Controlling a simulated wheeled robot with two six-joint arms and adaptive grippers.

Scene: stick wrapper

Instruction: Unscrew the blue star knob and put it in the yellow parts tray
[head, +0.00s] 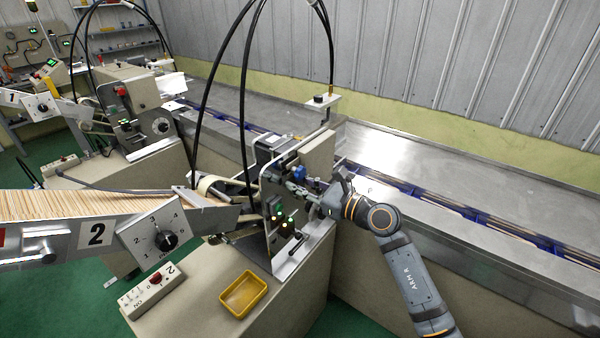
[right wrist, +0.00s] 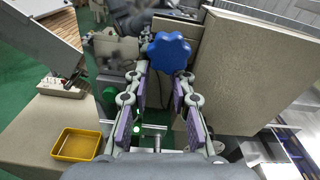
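The blue star knob (head: 298,172) sits on the upright metal plate of the wrapping machine. In the right wrist view the blue star knob (right wrist: 169,52) lies just beyond my fingertips. My right gripper (head: 308,187) reaches in from the right close to the knob. In the right wrist view my right gripper (right wrist: 163,78) has its two fingers spread with an empty gap; whether the tips touch the knob I cannot tell. The yellow parts tray (head: 243,294) lies empty on the beige machine top; it also shows in the right wrist view (right wrist: 77,145). My left gripper is not in view.
A panel with green buttons (head: 276,209) and a lever (head: 291,248) are below the knob. A beige box (head: 318,157) stands right behind it. A dial box (head: 165,238) and a switch box (head: 150,291) are left of the tray. Black cables arch overhead.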

